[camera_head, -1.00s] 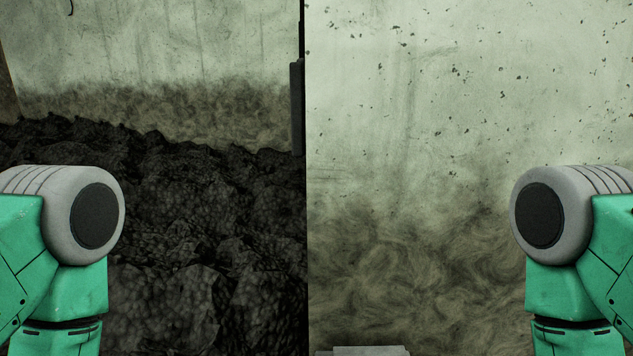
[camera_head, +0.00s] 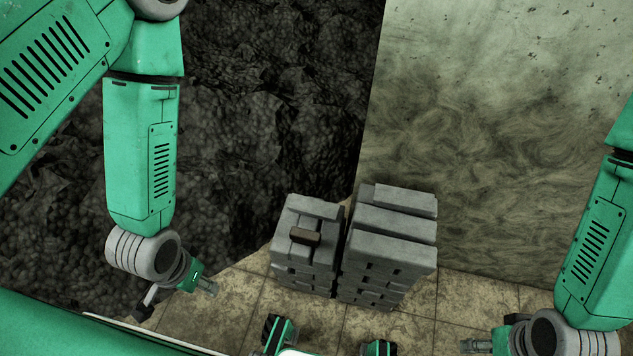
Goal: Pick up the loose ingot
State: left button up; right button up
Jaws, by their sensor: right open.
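A small brown ingot (camera_head: 305,237) lies on top of the left stack of grey ingots (camera_head: 318,210), unlike the larger grey ones under it. My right gripper (camera_head: 476,346) is at the bottom right, low in the picture, partly cut off by the lower edge. It is open, and it is apart from the stacks, to their right. My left gripper (camera_head: 180,294) is at the lower left, to the left of the stacks and apart from them. It is small and turned, so its jaws are hard to read. Nothing touches the brown ingot from above.
A taller right stack of grey ingots (camera_head: 395,222) stands close beside the left stack. A dark rocky heap (camera_head: 240,130) fills the back left. A pale stained wall (camera_head: 490,130) rises behind at right. The tiled floor (camera_head: 455,300) is bare around the stacks.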

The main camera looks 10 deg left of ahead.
aim_at(303, 204)
jog(key=k+j+z, duration=0.1)
jog(key=j+z, duration=0.25)
jog(key=k+j+z, duration=0.1)
jog(key=z, duration=0.3)
jog(key=k+j+z, duration=0.15)
jog(key=z, duration=0.2)
